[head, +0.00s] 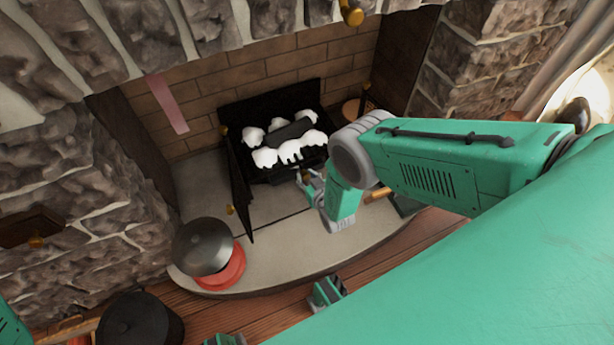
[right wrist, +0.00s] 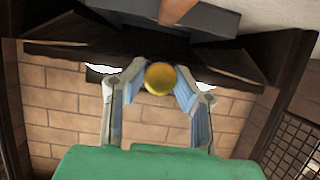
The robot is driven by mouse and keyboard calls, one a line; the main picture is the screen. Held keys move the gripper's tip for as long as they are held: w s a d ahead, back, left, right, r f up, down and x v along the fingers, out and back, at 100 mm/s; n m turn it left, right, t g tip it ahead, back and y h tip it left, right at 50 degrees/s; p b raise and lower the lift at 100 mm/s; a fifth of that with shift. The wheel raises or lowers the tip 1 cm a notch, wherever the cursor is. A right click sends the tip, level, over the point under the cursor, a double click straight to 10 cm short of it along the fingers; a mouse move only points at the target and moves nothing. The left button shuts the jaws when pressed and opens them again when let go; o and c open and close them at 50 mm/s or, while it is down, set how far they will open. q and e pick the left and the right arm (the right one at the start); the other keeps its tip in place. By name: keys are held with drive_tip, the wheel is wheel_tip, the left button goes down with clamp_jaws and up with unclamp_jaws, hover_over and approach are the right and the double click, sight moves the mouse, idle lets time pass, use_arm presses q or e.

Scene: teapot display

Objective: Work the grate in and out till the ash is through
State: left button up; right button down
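The black grate (head: 283,173) sits in the open firebox at the back of the hearth. White lumps that look like ash (head: 290,150) lie on it around a dark log-like piece (head: 290,131). My right gripper (head: 308,178) is at the grate's front. In the right wrist view its fingertips (right wrist: 160,77) close on both sides of a round brass knob (right wrist: 160,79). The knob's link to the grate is hidden there. White lumps also show behind the fingers in that view.
A dark door (head: 239,190) stands open at the firebox's left. A grey lidded pot (head: 203,247) stands on a red base (head: 226,270) on the stone hearth (head: 280,242). A black pot (head: 140,322) is at lower left. Stone walls flank the opening; the hearth's middle is clear.

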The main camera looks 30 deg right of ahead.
drive_tip(key=shift+s, duration=0.35)
drive_tip(key=s+p, duration=0.1)
drive_tip(key=s, duration=0.3)
drive_tip(key=shift+f+p, duration=0.1)
drive_tip(key=shift+p, duration=0.25)
drive_tip(key=c, duration=1.3)
unclamp_jaws()
drive_tip(key=shift+a, duration=0.15)
drive_tip(key=v, duration=1.2)
